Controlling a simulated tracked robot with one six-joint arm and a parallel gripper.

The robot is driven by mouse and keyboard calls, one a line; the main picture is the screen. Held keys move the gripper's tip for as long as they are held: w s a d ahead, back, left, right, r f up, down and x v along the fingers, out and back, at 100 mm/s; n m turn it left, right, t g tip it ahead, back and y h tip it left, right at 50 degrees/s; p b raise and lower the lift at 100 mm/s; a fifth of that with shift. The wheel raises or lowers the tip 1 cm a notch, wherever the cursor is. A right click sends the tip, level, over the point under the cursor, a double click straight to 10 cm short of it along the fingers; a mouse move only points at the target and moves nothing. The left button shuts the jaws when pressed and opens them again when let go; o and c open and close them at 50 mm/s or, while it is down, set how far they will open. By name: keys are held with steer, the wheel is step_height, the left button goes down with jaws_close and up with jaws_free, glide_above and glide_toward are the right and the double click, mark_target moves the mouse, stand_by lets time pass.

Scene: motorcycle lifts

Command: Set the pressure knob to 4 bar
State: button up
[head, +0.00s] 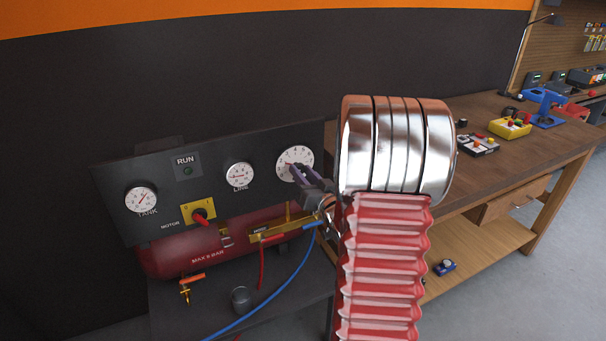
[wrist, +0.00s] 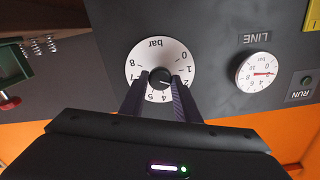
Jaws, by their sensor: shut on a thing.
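The pressure knob (wrist: 161,76) is a small black knob in the middle of a white dial (wrist: 147,57) marked in bar. The dial also shows in the head view (head: 293,157), at the right end of the dark panel. My gripper (wrist: 159,82) is shut on the knob, with one finger on each side. In the head view my gripper (head: 298,172) reaches the dial from the lower right and hides the knob. The wrist view is upside down; the numbers 4 and 5 show between the fingers. I cannot read the knob's setting surely.
The LINE gauge (head: 239,175) and TANK gauge (head: 141,200) are on the same panel, with a yellow motor switch (head: 199,213) below. A red tank (head: 180,253), hoses and valves sit under it. A wooden workbench (head: 510,130) stands at right.

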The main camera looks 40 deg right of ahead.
steer(key=m, duration=0.6)
steer(key=shift+f+m, duration=0.1)
steer(key=shift+m, duration=0.2)
steer(key=m, duration=0.6)
steer(key=shift+s+d+f, duration=0.1)
steer(key=o, duration=1)
steer(key=shift+o, duration=0.2)
